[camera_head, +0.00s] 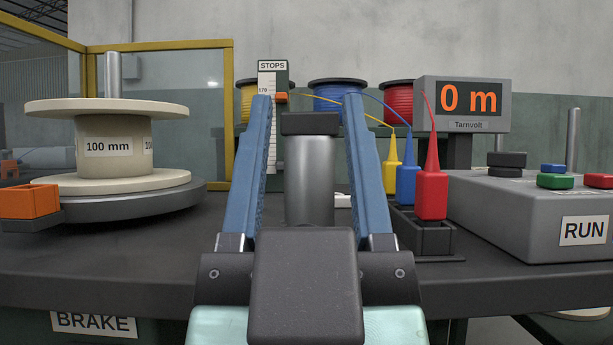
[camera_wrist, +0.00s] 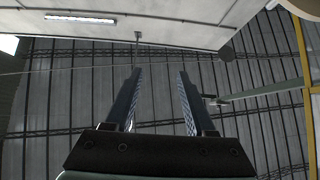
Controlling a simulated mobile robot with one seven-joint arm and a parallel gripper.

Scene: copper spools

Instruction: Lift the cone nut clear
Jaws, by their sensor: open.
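No part is labelled as the cone nut. In the wrist view my gripper (camera_wrist: 160,71) is open against ceiling and wall, with no nut in sight.
A grey console (camera_head: 540,210) marked RUN stands at the right. Yellow, blue and red wire ends (camera_head: 431,195) stand in a black holder (camera_head: 425,238). A 0 m display (camera_head: 462,98) and coloured wire spools (camera_head: 337,95) are behind. An orange block (camera_head: 30,201) is at the left edge.

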